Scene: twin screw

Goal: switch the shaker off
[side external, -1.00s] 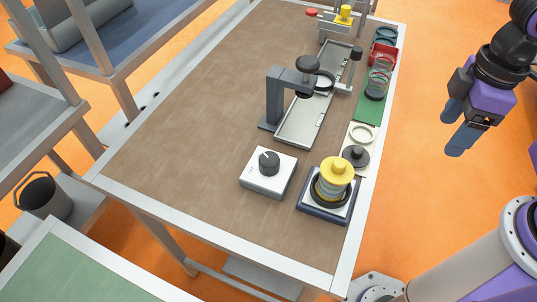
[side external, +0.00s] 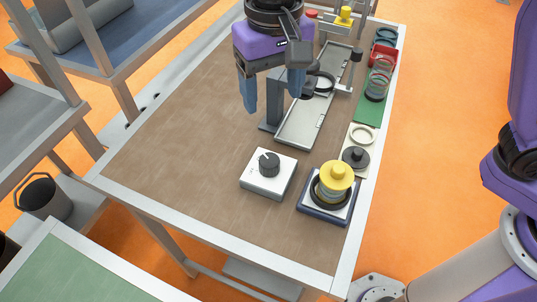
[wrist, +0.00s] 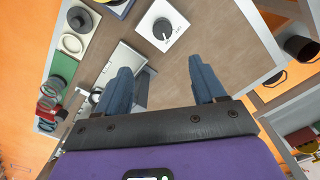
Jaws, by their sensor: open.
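A white control box (side external: 268,174) with a black knob (side external: 269,160) sits on the brown table; a white pointer line shows on the knob, aimed up-left. In the wrist view the knob (wrist: 163,29) is ahead of my fingers, at the top. The shaker's dark blue base (side external: 327,209) stands right of the box and carries a stack with a yellow cap (side external: 337,174). Only the shaker's edge (wrist: 120,6) shows in the wrist view. My gripper (side external: 272,100) is open and empty, fingers pointing down, above the table and behind the box, apart from it.
A grey post stand and metal tray (side external: 305,125) are behind the box, partly hidden by my gripper. The table left of the box is clear.

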